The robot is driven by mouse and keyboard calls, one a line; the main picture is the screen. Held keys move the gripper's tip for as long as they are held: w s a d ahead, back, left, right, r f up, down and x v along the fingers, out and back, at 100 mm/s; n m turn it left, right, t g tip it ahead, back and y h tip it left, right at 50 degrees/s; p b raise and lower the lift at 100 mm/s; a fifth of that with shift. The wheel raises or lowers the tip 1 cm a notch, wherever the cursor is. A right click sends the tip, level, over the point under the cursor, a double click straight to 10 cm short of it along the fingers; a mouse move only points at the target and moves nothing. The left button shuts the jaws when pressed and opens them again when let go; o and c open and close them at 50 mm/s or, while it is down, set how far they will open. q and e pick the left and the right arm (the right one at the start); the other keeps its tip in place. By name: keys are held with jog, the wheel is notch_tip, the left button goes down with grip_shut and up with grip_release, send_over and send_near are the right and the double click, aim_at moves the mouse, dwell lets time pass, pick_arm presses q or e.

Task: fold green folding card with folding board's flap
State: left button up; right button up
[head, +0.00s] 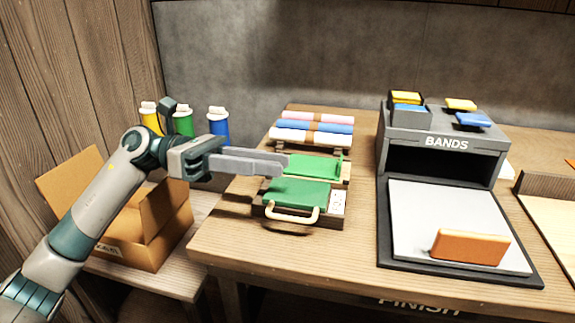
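The folding board (327,219) sits on the wooden table, with a pale handle (291,217) at its front edge. The green folding card shows as two green areas, one on the front part (299,193) and one behind it (315,165). A thin green upright edge stands at the back right of the board. My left gripper (286,164) reaches in from the left, its long grey fingers side by side with no visible gap. The fingertips are over or beside the board's left edge; contact cannot be told. My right gripper is not in view.
Rolled cloths (312,128) lie behind the board. A dark BANDS stand (440,143) with a grey pad and an orange folded card (470,247) stands right. An open cardboard box (140,254) and several coloured bottles (183,122) are left. Bare tabletop lies in front of the board.

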pick_arm(q)
jog(key=w+a, duration=0.2)
jog(key=a, duration=1)
jog(key=shift+w, duration=0.2)
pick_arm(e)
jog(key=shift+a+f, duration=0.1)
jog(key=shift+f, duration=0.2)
pick_arm(q)
jog(key=shift+f, duration=0.1)
dwell(0.4)
